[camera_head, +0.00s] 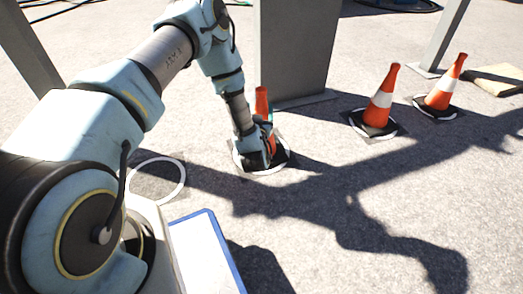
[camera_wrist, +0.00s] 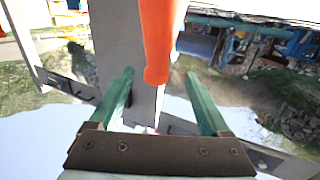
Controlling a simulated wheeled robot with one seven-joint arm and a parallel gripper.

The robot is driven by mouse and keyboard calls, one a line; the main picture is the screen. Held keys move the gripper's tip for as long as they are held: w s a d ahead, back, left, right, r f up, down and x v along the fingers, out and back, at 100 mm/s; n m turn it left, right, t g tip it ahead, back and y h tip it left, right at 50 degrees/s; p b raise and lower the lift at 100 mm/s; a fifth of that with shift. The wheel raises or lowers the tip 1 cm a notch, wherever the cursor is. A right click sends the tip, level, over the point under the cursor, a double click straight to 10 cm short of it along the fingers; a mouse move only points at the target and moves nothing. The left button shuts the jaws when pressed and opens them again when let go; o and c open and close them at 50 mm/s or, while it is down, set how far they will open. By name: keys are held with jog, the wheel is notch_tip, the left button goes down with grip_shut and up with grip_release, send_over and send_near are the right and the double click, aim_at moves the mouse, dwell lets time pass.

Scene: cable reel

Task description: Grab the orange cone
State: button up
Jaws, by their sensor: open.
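The nearest orange cone (camera_head: 262,102) stands upright on its black base inside a white ring, in the middle of the head view. My gripper (camera_head: 270,138) is beside it, low, and hides most of its body. In the wrist view, which is turned upside down, the plain orange top of the cone (camera_wrist: 157,42) hangs between the two green fingers of my gripper (camera_wrist: 159,76). The fingers are apart, with a gap on each side of the cone.
Two more orange cones with white bands stand to the right, a nearer one (camera_head: 381,97) and a farther one (camera_head: 446,82). A grey post (camera_head: 296,45) rises close behind the nearest cone. An empty white ring (camera_head: 181,185) lies to the left. Open pavement spreads in front.

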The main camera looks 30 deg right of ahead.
aim_at(260, 100)
jog(key=b+x, duration=0.1)
jog(key=x, duration=0.4)
jog(key=shift+w, duration=0.1)
jog(key=b+x, duration=0.3)
jog(key=x, duration=0.1)
jog(key=shift+d+f, duration=0.25)
jog(key=shift+w+d+r, duration=0.15)
jog(key=shift+w+d, duration=0.1)
jog(key=shift+w, duration=0.25)
jog(key=shift+c, duration=0.4)
grip_shut()
